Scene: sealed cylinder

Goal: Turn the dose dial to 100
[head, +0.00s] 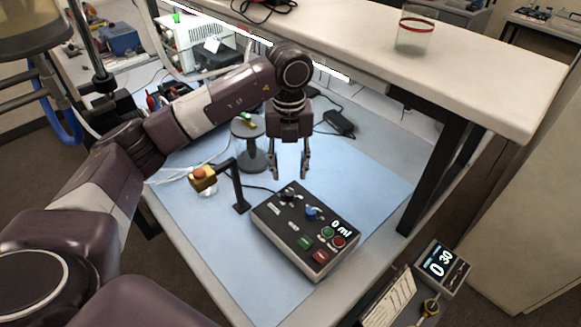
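A black control box (283,232) lies on the blue mat of the bench. Its small display (341,228) reads "0 ml". A blue knob (312,212) sits near the middle of its top, and a black knob (289,197) sits farther back. Their labels are too small to read, so I cannot tell which is the dose dial. My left gripper (290,175) points down above the back of the box, close behind the black knob. Its two fingers are apart, with nothing visible between them. My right gripper is not in view.
A yellow box with a red button (202,178) stands on a black post left of the control box. A dark round stand (253,152) is behind it. A raised white shelf (470,75) bounds the right. A device reading "0 30" (438,263) is at lower right.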

